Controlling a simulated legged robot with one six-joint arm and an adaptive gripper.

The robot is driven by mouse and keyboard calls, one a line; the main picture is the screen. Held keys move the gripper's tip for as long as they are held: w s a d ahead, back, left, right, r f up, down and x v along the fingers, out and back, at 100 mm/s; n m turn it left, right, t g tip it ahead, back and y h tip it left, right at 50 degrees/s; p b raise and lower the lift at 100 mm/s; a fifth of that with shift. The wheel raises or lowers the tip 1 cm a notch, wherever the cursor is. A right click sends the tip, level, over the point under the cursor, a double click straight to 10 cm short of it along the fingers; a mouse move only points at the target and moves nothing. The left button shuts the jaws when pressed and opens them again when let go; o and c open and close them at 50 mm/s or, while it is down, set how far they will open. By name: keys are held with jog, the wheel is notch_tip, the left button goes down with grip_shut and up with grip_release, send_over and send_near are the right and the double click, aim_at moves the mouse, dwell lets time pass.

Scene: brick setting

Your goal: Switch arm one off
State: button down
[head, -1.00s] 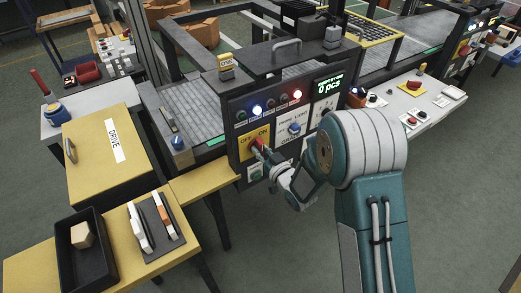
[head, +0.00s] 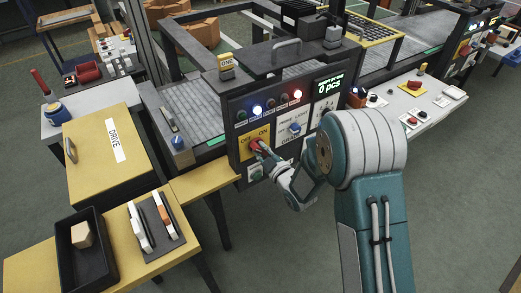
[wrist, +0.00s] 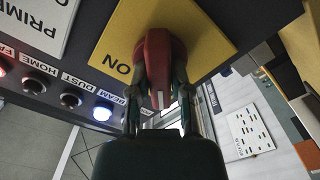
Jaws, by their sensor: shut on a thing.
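A red rotary switch (head: 256,146) sits on a yellow plate (head: 245,151) marked OFF and ON, on the front of the dark control panel (head: 237,109). My gripper (head: 261,149) reaches it from the front right. In the wrist view, the two fingers of my gripper (wrist: 158,85) are closed on both sides of the red switch handle (wrist: 157,50). The ON lettering on the yellow plate (wrist: 205,35) shows left of the handle there; the OFF lettering is not visible in that view.
A blue-white lamp (head: 257,109) and a red lamp (head: 297,93) glow on the panel; the display (head: 328,85) reads 0 pcs. A blue knob (head: 295,128) is right of the switch. A yellow DRIVE box (head: 92,168) and black tray (head: 89,262) are at left.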

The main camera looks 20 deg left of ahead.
jog(key=shift+s+f+n, duration=0.1)
jog(key=shift+f+n, duration=0.1)
jog(key=shift+n, duration=0.1)
dwell(0.4)
jog(key=c, duration=0.7)
grip_release()
jog(key=shift+o, duration=0.7)
jog(key=shift+a, duration=0.1)
jog(key=shift+r, duration=0.1)
jog(key=v, duration=1.2)
